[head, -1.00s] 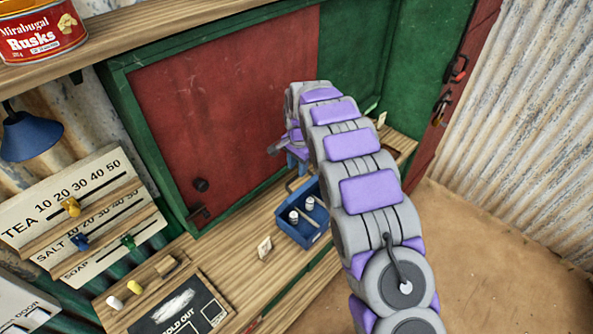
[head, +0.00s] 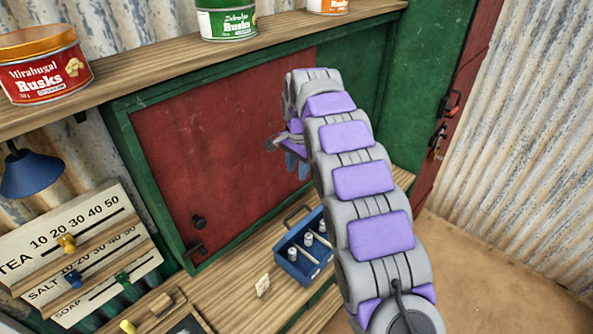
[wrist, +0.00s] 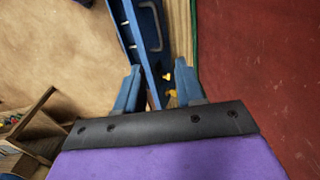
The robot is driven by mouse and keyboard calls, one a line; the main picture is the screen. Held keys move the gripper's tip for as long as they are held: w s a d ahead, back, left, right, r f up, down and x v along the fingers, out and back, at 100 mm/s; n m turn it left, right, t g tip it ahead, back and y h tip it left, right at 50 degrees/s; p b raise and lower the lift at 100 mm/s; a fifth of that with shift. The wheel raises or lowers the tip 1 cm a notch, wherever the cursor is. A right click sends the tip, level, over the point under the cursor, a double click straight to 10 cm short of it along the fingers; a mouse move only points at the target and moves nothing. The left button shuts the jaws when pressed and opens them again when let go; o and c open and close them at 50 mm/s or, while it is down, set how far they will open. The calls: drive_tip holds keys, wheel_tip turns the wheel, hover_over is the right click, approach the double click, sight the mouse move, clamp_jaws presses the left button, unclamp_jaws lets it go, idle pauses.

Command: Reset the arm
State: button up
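My purple and grey arm reaches across the head view, in front of the red panel. My gripper (head: 293,158) is at its far end, partly hidden behind the arm, with blue fingers pointing down above the counter. In the wrist view the two blue fingers of my gripper (wrist: 158,84) stand apart with no object held between them. They are over the counter, with a blue box side and small yellow things below.
A blue box (head: 297,273) with white-topped pieces stands on the wooden counter (head: 233,292), beside a small card (head: 262,286). A shelf (head: 160,67) holds a red Rusks tin (head: 42,75) and a green tin (head: 227,22). A blue lamp (head: 32,174) and slider board (head: 75,248) are left.

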drive_tip(key=shift+d, duration=0.1)
drive_tip(key=s+d+r+n+g+b, duration=0.1)
drive_tip(key=s+d+n+b, duration=0.1)
drive_tip(key=s+d, duration=0.65)
drive_tip(key=s+d+r+n+b, duration=0.1)
drive_tip(key=s+d+b, duration=0.3)
drive_tip(key=s, duration=0.8)
drive_tip(key=s+d+f+n+b, duration=0.1)
drive_tip(key=s+f, duration=0.4)
drive_tip(key=s, duration=0.9)
drive_tip(key=s+d+f+n+g+b, duration=0.1)
drive_tip(key=s+d+f, duration=0.4)
drive_tip(key=s, duration=0.9)
drive_tip(key=d+n+b, duration=0.1)
drive_tip(key=n, duration=0.1)
drive_tip(key=shift+n, duration=0.4)
drive_tip(key=shift+f+b, duration=0.1)
drive_tip(key=shift+b, duration=0.2)
